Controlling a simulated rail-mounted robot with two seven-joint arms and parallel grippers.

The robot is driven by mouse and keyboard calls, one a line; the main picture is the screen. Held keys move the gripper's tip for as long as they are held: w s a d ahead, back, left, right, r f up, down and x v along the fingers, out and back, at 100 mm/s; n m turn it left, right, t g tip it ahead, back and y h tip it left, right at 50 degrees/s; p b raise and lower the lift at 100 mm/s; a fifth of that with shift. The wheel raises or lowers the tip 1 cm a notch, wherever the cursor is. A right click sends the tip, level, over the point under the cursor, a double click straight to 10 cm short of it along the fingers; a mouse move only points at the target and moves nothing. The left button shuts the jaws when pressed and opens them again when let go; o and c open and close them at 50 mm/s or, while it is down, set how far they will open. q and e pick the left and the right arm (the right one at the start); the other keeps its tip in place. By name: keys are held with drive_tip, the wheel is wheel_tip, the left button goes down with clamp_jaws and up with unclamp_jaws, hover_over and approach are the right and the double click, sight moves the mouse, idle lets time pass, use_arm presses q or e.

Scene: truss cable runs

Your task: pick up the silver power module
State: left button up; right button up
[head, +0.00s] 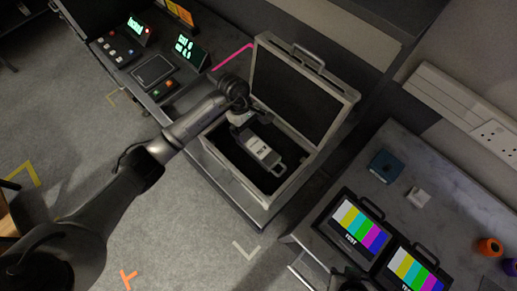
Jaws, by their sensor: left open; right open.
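The silver power module (261,151) lies in the dark interior of an open silver case (218,163). It has a label on its face and a loop handle at its lower right end. My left arm reaches in from the lower left. My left gripper (241,119) is open at the module's upper left end, pointing down into the case. Its fingers are small and partly hidden by the wrist, so I cannot tell whether they touch the module. My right gripper is not in view.
The case's raised lid (296,90) stands behind the module. A control desk (150,75) with lit displays is at upper left. A grey table at right holds two colour-bar monitors (358,227), a blue box (386,166) and small round items.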

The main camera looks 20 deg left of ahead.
sight(259, 148)
use_arm(q)
drive_tip(key=shift+s+p+x, duration=0.2)
drive_tip(key=shift+p+x, duration=0.45)
drive_tip(key=shift+x, duration=4.35)
drive_tip(key=shift+d, duration=0.1)
drive_tip(key=shift+r, duration=0.1)
drive_tip(key=c, duration=1.4)
drive_tip(key=shift+r, duration=0.15)
